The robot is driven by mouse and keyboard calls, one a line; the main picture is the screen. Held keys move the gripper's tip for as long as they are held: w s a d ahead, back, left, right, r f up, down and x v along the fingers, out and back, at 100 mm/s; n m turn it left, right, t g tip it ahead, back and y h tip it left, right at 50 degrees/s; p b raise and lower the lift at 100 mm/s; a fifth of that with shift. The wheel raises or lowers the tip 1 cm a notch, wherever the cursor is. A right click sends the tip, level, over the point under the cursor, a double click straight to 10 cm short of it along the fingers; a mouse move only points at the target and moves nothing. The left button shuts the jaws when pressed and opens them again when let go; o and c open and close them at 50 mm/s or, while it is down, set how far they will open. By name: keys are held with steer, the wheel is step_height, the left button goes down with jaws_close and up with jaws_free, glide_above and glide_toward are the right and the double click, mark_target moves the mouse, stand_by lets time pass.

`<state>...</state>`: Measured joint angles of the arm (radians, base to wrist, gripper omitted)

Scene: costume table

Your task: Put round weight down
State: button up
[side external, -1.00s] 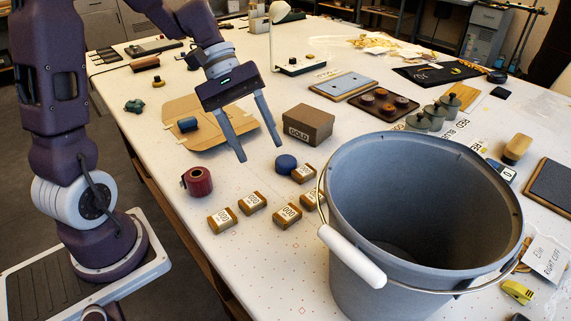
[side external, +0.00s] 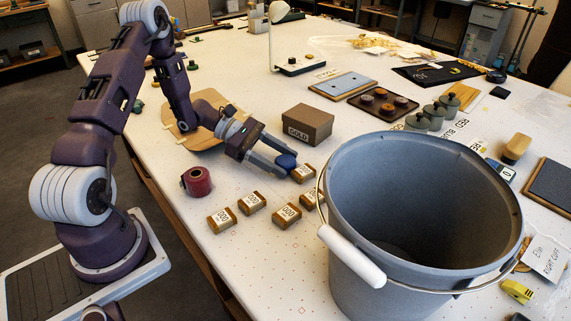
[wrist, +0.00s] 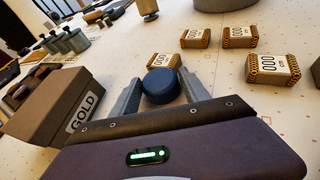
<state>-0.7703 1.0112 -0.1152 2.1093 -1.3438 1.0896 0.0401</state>
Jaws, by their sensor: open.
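A dark blue round piece (side external: 288,159), which looks like the round weight, sits on the white table beside the tan blocks. My gripper (side external: 281,166) is low over the table and tilted, with its fingers reaching toward the piece. In the wrist view the blue piece (wrist: 161,86) lies between the two finger ends of my gripper (wrist: 162,92). The fingers are open around it. I cannot tell whether either finger touches it or whether it rests fully on the table.
Several tan labelled blocks (side external: 251,202) lie close to the gripper. A brown GOLD box (side external: 308,124) stands just behind it. A red roll (side external: 196,182) is at left. A large grey bucket (side external: 375,275) fills the front right. Grey-green knobbed pots (side external: 434,116) stand farther back.

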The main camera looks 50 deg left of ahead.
jaws_close()
